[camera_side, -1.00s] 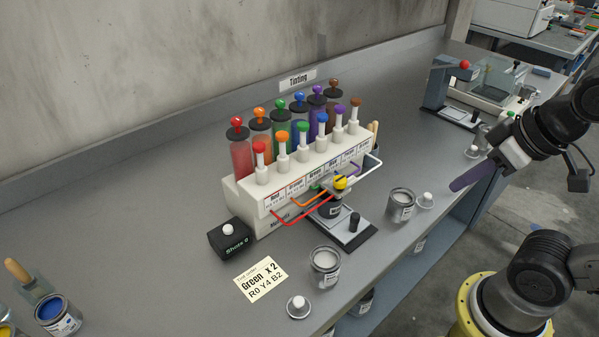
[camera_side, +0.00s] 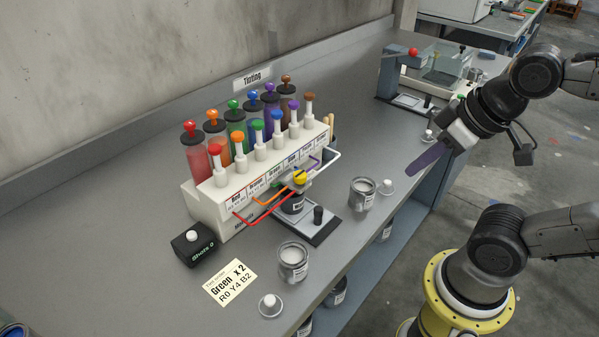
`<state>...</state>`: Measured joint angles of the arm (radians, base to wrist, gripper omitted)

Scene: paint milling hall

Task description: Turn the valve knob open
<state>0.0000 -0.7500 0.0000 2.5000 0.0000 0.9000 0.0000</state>
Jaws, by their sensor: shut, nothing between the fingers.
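A yellow knob with a dark mark (camera_side: 300,177) sits at the front of the white tinting dispenser (camera_side: 208,205), where several coloured tubes meet. It looks like the valve knob; I cannot read its setting. Coloured knobs, such as a red one (camera_side: 215,149), top the dispenser's plungers. My gripper (camera_side: 410,172) has purple fingers and is shut and empty. It hangs to the right of the yellow knob, well apart from it, near the bench's front edge.
Open cans (camera_side: 293,262) (camera_side: 363,193) and white-knobbed lids (camera_side: 270,304) (camera_side: 386,187) stand along the front edge. A black "Shots 0" box (camera_side: 194,244) and a "Green x 2" order card (camera_side: 230,282) lie left. A lever press (camera_side: 398,75) stands behind my gripper.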

